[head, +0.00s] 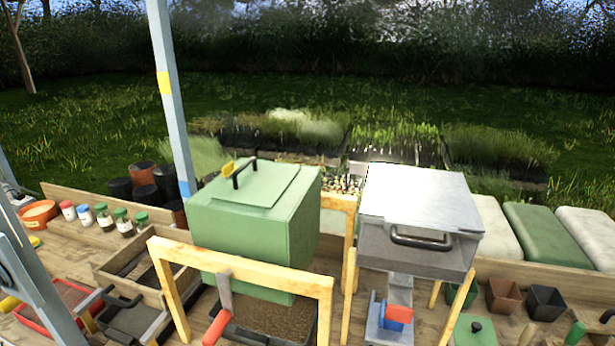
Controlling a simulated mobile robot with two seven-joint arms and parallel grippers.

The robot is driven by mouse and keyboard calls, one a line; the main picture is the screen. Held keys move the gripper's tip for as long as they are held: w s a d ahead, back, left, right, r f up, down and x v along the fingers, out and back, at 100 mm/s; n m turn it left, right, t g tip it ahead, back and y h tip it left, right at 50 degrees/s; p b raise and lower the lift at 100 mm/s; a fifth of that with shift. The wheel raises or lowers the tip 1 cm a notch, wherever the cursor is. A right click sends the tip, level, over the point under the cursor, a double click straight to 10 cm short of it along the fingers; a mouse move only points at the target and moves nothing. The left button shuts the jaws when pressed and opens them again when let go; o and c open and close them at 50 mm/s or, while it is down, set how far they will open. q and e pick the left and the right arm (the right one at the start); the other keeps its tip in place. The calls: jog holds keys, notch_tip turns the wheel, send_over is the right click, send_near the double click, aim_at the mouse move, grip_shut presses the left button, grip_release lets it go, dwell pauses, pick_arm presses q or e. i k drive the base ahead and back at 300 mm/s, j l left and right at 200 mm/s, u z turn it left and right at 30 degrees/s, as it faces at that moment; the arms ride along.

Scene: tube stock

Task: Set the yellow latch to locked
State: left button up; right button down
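A small yellow latch (228,168) sits on top of the green hopper box (255,232), at the left end of a black handle (244,172) on its lid. The latch is too small here to tell whether it is locked. The green lid (262,186) appears closed on the box. The box hangs in a pale wooden frame (240,266) above a dark tray of soil. Neither of my grippers can be made out in the head view.
A grey post (168,85) rises close to the box's left. A grey-lidded box (420,207) stands to the right on wooden legs. Jars, trays and pots crowd the bench.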

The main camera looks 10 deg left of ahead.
aim_at(227, 170)
jog(key=i+j+z, duration=0.2)
jog(key=j, duration=0.15)
jog(key=i+j+z, duration=0.2)
jog(key=j, duration=0.2)
jog(key=i+j+z, duration=0.2)
jog(key=j, duration=0.2)
jog(key=k, duration=0.1)
